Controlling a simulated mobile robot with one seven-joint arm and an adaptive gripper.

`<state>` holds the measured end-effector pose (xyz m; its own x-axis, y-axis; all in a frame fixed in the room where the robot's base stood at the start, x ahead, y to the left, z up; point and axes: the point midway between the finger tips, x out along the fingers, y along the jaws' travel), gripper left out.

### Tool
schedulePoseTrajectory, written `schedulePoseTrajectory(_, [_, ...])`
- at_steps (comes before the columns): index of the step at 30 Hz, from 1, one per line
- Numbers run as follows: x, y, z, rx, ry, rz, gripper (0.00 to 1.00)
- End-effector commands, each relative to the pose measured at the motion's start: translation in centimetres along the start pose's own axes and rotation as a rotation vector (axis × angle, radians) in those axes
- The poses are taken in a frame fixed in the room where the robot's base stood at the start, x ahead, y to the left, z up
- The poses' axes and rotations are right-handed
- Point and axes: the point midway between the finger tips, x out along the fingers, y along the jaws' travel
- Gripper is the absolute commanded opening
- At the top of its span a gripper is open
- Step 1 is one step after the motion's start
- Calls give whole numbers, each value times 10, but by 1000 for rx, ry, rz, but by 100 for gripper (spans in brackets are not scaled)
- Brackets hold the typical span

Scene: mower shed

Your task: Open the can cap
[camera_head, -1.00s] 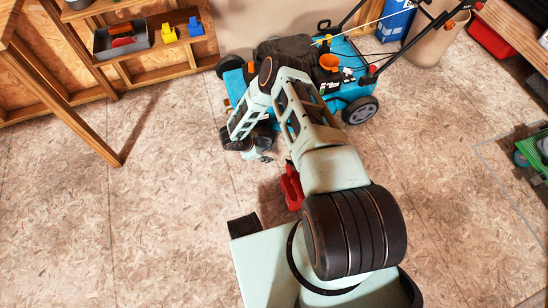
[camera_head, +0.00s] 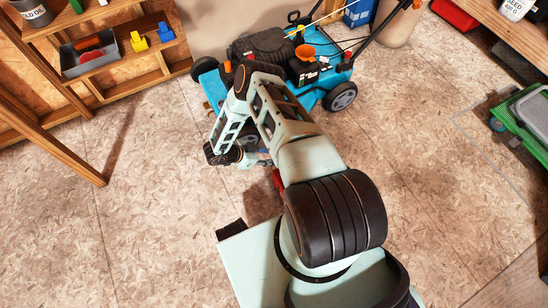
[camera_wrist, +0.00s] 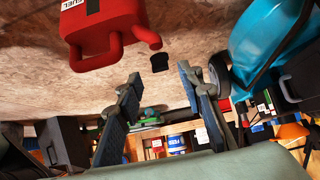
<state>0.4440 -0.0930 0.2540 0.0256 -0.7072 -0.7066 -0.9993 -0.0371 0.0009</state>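A red fuel can (camera_wrist: 100,32) shows at the top left of the wrist view, with its handle and a short spout towards the right. A small black piece (camera_wrist: 159,62) shows just below the spout's end; I cannot tell if it is the cap or touches the spout. My gripper (camera_wrist: 160,86) is open and empty, its two fingers apart, below the can and black piece in that picture. In the head view only a sliver of the red can (camera_head: 278,180) shows beside my arm. My gripper (camera_head: 256,158) is mostly hidden there by my arm.
A blue mower (camera_head: 318,62) stands just beyond my arm. A wooden shelf (camera_head: 150,62) with a grey tray (camera_head: 88,55) is at the upper left. The floor (camera_head: 150,230) at left is clear.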

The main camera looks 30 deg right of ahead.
Motion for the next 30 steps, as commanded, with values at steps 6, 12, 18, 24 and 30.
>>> schedulePoseTrajectory(6, [29,0,1,1,-1,1,35])
schedulePoseTrajectory(12, [34,0,0,-1,0,-1,35])
schedulePoseTrajectory(18, [34,0,0,0,0,-1,33])
schedulePoseTrajectory(24, [34,0,0,0,-1,-1,11])
schedulePoseTrajectory(30, [33,0,0,0,-1,-1,0])
